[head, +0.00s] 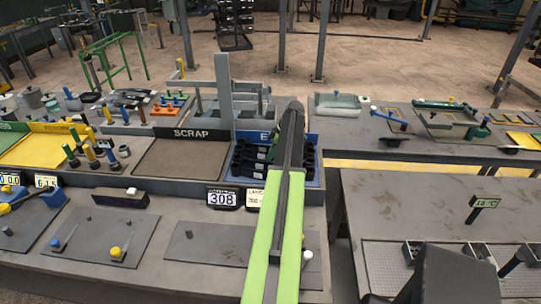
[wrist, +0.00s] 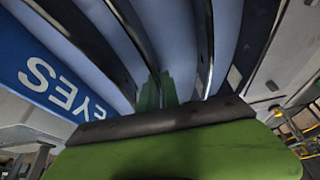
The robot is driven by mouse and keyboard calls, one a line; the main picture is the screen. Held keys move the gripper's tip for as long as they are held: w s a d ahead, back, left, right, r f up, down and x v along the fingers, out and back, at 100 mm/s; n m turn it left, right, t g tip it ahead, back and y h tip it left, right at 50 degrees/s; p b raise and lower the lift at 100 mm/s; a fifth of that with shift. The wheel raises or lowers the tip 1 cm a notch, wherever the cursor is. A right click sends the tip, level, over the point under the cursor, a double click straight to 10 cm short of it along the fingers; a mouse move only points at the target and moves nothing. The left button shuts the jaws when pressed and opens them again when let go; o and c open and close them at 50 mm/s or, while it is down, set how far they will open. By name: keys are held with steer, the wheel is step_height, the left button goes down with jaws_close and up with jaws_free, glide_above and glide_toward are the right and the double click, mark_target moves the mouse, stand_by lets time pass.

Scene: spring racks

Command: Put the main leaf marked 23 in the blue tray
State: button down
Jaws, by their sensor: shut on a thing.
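The blue tray (head: 317,178) stands on the bench at centre right, partly hidden behind my green and dark arm. Its label starts with E, and the blue panel (wrist: 45,75) in the wrist view reads EYES, upside down. Several dark leaves (head: 247,160) with white tags lie in the tray. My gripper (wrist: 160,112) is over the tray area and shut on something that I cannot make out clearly. Pale curved leaves (wrist: 180,45) with dark edges lie close beyond it in the wrist view. I cannot read a mark 23 anywhere.
A dark SCRAP tray (head: 180,160) stands left of the blue tray, with a grey upright post (head: 223,92) behind. Signs, one reading 308 (head: 222,198), stand in front. A bench (head: 425,195) is at right across a gap. The front plate (head: 205,243) has bare room.

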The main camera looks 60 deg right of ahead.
steer(key=c, duration=1.6)
jaws_free()
steer(key=shift+f, duration=0.1)
steer(key=p+v, duration=1.1)
steer(key=v, duration=0.1)
steer(key=shift+s, duration=0.1)
